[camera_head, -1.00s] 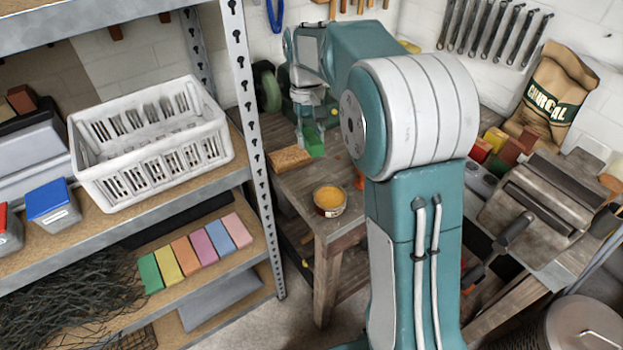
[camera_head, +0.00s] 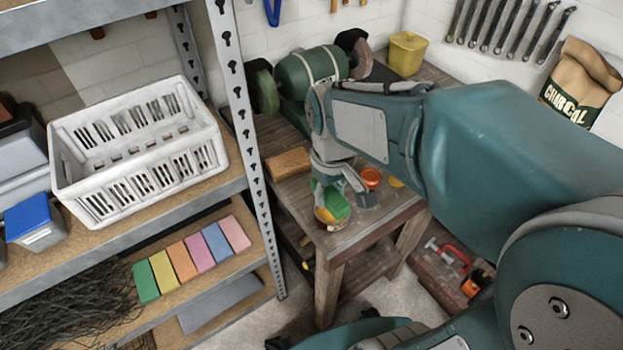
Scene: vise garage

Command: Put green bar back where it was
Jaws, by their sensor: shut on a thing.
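A green bar (camera_head: 338,205) is held in my gripper (camera_head: 344,198), whose jaws are shut on it. The gripper points down over the front of the wooden workbench (camera_head: 360,228). The bar is in front of or above the small tin with yellow contents (camera_head: 322,215) and partly hides it; I cannot tell whether they touch. Another green bar (camera_head: 145,282) lies at the left end of a row of coloured bars on the lower shelf (camera_head: 240,263).
A brown block (camera_head: 287,164) lies on the bench left of my gripper. An orange cup (camera_head: 371,178) stands just right of it. A bench grinder (camera_head: 310,75) stands behind. A shelf post (camera_head: 250,130) and white crate (camera_head: 140,150) are to the left.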

